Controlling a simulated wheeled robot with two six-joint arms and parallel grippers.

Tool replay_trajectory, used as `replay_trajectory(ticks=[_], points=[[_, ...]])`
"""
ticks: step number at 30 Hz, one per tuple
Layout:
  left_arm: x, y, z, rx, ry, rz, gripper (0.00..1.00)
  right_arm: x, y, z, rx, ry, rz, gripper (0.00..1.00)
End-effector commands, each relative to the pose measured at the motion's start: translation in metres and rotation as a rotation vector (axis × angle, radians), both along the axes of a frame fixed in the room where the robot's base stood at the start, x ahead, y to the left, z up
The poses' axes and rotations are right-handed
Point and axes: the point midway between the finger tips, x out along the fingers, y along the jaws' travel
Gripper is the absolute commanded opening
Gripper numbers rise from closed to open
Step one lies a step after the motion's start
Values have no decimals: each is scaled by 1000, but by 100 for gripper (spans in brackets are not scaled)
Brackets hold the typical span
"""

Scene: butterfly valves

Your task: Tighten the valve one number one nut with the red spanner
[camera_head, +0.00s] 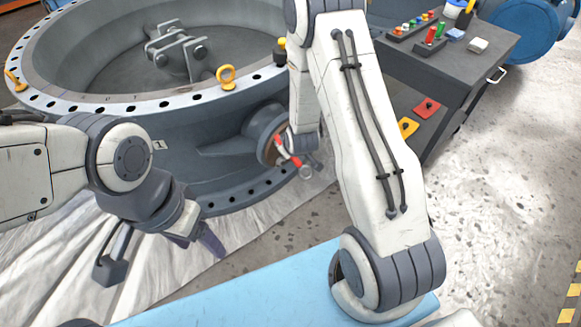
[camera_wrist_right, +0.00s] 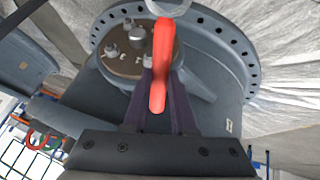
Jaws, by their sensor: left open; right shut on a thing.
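Valve one (camera_head: 130,125) is the large grey ring body with a "1" label on its side. Its side flange shows in the right wrist view with a brown face plate (camera_wrist_right: 122,66) carrying several nuts and a central stub. Which nut is number one I cannot tell. The red spanner (camera_head: 287,152) is in my right gripper, beside the flange; it also shows in the right wrist view (camera_wrist_right: 162,70), its grey ring end at the top edge, apart from the visible nuts. My right gripper (camera_wrist_right: 160,100) is shut on its handle. My left gripper (camera_head: 160,255) is open and empty above the white sheet.
A grey cart (camera_head: 455,60) at the upper right holds small coloured parts, with red and yellow pieces on a lower shelf. A blue valve (camera_head: 530,30) stands behind it. A light blue surface (camera_head: 235,290) is in front.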

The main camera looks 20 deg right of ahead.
Motion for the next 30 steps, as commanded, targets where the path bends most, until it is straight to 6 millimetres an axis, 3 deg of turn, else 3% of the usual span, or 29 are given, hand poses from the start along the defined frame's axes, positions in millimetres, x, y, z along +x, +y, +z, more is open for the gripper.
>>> replay_trajectory(ticks=[1, 9, 15, 24, 30], points=[[0, 0, -33, 0, 0, 0, 68, 6, -4, -20, -6, -54, 21, 0], [0, 0, -118, 0, 0, 0, 68, 34, -14, -34, -17, -357, 170, 0], [0, 0, -181, 0, 0, 0, 68, 44, -19, -40, 1, -568, 266, 0], [0, 0, -273, 0, 0, 0, 68, 41, -21, -48, 53, -822, 381, 0], [0, 0, -314, 0, 0, 0, 68, 32, -19, -48, 87, -922, 428, 0]])
